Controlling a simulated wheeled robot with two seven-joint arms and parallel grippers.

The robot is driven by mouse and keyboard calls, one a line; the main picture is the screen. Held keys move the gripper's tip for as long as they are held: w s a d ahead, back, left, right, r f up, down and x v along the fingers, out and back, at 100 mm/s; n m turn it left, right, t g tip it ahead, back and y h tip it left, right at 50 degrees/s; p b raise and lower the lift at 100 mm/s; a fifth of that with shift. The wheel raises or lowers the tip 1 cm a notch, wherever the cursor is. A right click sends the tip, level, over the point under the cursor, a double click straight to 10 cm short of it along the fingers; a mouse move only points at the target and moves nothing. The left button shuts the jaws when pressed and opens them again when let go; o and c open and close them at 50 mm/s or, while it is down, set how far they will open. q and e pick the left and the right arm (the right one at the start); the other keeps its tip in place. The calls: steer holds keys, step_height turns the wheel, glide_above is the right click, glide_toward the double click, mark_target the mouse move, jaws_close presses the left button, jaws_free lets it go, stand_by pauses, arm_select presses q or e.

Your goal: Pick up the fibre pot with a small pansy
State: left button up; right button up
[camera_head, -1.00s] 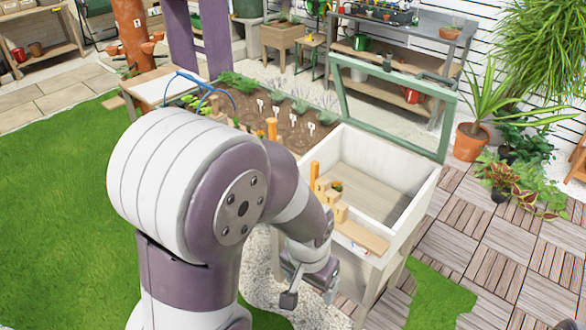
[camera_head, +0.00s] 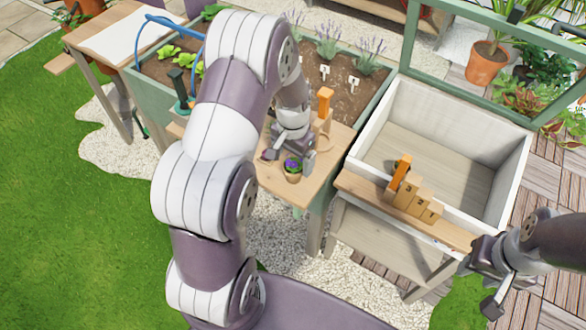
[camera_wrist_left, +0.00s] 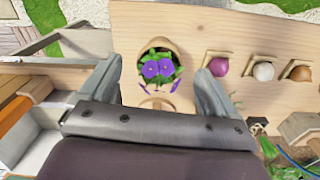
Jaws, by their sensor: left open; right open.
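The fibre pot with a small purple pansy (camera_head: 292,175) stands upright on the wooden board at the front of the planting bed. In the left wrist view the pot (camera_wrist_left: 157,44) shows from above, its purple flowers and green leaves filling the rim. My left gripper (camera_head: 291,158) is just above and behind the pot. In the left wrist view its open fingers (camera_wrist_left: 157,72) lie on either side of the pot, with a gap on each side and nothing held.
A purple bulb (camera_wrist_left: 220,65), a white one (camera_wrist_left: 264,71) and a brown one (camera_wrist_left: 300,73) sit in a row beside the pot. An orange-handled tool (camera_head: 325,103) stands behind it. The white cold frame (camera_head: 519,165) with wooden blocks (camera_head: 413,198) stands to the right.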

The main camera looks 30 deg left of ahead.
mark_target(294, 170)
arm_select(q)
steer(key=shift+s+d+f, duration=0.1)
steer(key=shift+d+f, duration=0.05)
steer(key=shift+f, duration=0.3)
steer(key=f, duration=0.5)
steer(key=shift+w+a+f, duration=0.1)
steer(key=shift+w+a, duration=0.1)
steer(key=shift+w, duration=0.15)
steer(key=shift+s+d, duration=0.1)
steer(key=shift+d, duration=0.05)
steer(key=shift+c, duration=1.3)
steer(key=c, duration=0.9)
